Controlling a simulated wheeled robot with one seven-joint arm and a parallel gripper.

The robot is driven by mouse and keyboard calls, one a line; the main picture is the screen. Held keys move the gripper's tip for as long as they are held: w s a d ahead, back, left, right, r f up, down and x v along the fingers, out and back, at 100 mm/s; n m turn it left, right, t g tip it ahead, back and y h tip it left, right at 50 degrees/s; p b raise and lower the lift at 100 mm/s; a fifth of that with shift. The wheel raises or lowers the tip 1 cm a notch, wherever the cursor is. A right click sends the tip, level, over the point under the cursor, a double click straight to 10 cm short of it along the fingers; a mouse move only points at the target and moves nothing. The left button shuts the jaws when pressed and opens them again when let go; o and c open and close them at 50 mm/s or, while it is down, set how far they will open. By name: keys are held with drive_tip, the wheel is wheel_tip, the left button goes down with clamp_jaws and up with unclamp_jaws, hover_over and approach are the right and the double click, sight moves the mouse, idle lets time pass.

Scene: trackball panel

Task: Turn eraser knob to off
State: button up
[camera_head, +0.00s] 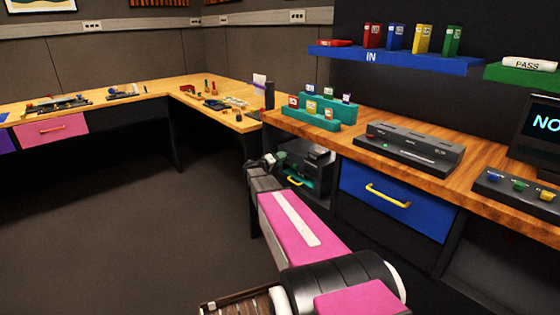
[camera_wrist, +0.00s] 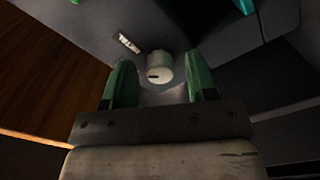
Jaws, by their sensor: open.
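A round pale knob (camera_wrist: 158,68) with a dark mark on its side stands out from a dark grey panel in the wrist view. A small white label (camera_wrist: 128,43) sits beside it; I cannot read it surely. My gripper (camera_wrist: 159,80) is open, its green fingers to the left and right of the knob in the picture. I see gaps on both sides and cannot tell any touch. In the head view my gripper (camera_head: 264,164) is at the left side of a black machine (camera_head: 306,158) under the counter. The knob cannot be made out there.
The wooden counter (camera_head: 340,136) runs above the machine, with a teal stepped rack (camera_head: 318,119) and a grey panel box (camera_head: 408,146) on it. A blue drawer (camera_head: 394,201) with a yellow handle is to the right. The floor (camera_head: 120,220) to the left is clear.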

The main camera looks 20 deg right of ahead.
drive_tip(key=shift+d, duration=0.1)
drive_tip(key=c, duration=0.9)
drive_tip(key=shift+n, duration=4.4)
drive_tip(key=o, duration=0.9)
